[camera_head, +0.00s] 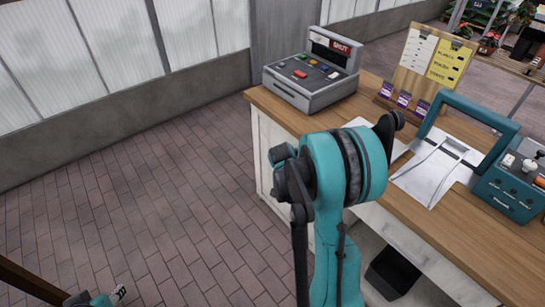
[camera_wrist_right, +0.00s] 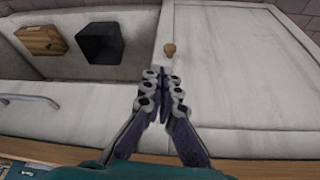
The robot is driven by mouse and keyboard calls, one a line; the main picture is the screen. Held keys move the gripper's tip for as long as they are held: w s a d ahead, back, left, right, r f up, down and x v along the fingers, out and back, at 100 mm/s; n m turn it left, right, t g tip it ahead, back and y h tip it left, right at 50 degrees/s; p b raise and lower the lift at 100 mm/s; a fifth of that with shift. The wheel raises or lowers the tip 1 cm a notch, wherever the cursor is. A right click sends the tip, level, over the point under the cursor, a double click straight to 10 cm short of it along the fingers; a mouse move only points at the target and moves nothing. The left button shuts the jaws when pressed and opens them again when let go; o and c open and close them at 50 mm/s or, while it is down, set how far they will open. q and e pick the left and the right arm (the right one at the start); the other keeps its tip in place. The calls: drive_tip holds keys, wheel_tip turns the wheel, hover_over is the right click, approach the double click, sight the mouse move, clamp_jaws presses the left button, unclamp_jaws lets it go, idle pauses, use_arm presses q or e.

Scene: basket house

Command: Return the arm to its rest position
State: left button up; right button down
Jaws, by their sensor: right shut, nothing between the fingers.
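My right arm (camera_head: 340,190), teal with dark joints, rises in the middle of the head view in front of the counter. Its gripper is hidden in that view. In the right wrist view my right gripper (camera_wrist_right: 162,76) is shut, its fingers together with nothing between them. It points towards the white cabinet front (camera_wrist_right: 240,70) below the counter. A small round wooden knob (camera_wrist_right: 170,49) shows just beyond the fingertips; I cannot tell the gap. My left gripper (camera_head: 118,293) shows small at the bottom left of the head view, over the floor; its opening is too small to judge.
The wooden counter (camera_head: 465,235) carries a grey register (camera_head: 312,80), a sign board (camera_head: 430,62) and a teal machine (camera_head: 510,185). An open cabinet bay holds a black bin (camera_wrist_right: 100,43) and a wooden box (camera_wrist_right: 40,40). The brick floor (camera_head: 130,200) to the left is clear.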

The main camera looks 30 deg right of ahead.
drive_tip(key=a+r+n+t+y, duration=0.1)
drive_tip(key=a+r+n+t, duration=0.3)
drive_tip(key=a+r+n, duration=0.7)
drive_tip(key=s+a+r+n+t+y, duration=0.1)
drive_tip(key=s+a+r+n, duration=0.1)
drive_tip(key=a, duration=0.5)
drive_tip(key=s+a+r+n+t+y, duration=0.2)
drive_tip(key=s+a+n, duration=0.3)
drive_tip(key=a+n, duration=0.1)
drive_tip(key=shift+a+r+n+t, duration=0.15)
drive_tip(key=shift+a+n+t, duration=0.15)
drive_tip(key=shift+a, duration=0.5)
drive_tip(key=shift+s, duration=0.1)
